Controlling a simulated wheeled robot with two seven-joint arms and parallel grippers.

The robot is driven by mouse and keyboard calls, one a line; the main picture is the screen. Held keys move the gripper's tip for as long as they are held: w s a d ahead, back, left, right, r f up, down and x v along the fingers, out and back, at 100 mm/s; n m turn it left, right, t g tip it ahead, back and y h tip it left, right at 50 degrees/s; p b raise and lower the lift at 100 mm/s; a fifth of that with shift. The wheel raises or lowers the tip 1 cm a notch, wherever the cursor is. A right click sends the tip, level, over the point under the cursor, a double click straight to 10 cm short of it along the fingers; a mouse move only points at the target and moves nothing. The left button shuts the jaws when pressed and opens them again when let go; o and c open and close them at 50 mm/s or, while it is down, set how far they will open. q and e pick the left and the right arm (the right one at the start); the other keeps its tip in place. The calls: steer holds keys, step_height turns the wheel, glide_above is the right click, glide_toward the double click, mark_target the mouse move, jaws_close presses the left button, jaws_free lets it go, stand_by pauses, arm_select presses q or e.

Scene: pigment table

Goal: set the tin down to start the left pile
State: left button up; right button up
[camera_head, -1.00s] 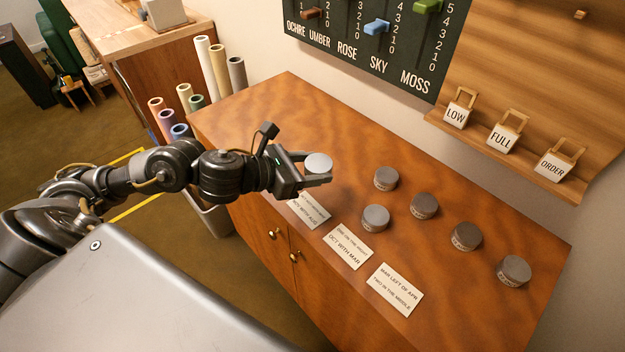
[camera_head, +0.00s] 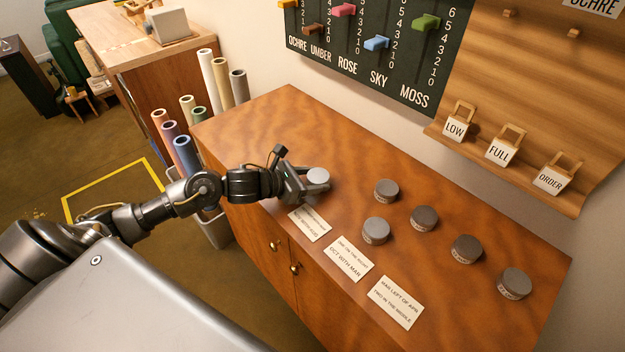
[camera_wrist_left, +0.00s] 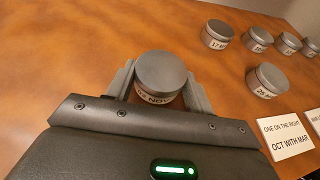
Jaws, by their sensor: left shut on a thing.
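My left gripper (camera_head: 314,186) is shut on a round grey tin (camera_head: 318,176), low over the left part of the wooden table (camera_head: 265,125). In the left wrist view the tin (camera_wrist_left: 160,76) sits upright between the two fingers, with a white label on its side that is only partly readable. I cannot tell whether its base touches the table. Several other grey tins stand upright and apart to the right, the nearest being one tin (camera_head: 376,230) and another tin (camera_head: 386,190). My right gripper is not in view.
White cards lie along the front edge: a left card (camera_head: 310,223), a middle card (camera_head: 348,259) reading "OCT WITH MAR", and a right card (camera_head: 396,302). The table's back left is bare.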

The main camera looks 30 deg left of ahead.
arm_select(q)
steer(key=shift+f, duration=0.5)
steer(key=shift+f, duration=0.2)
steer(key=o, duration=1)
steer(key=shift+r, duration=0.15)
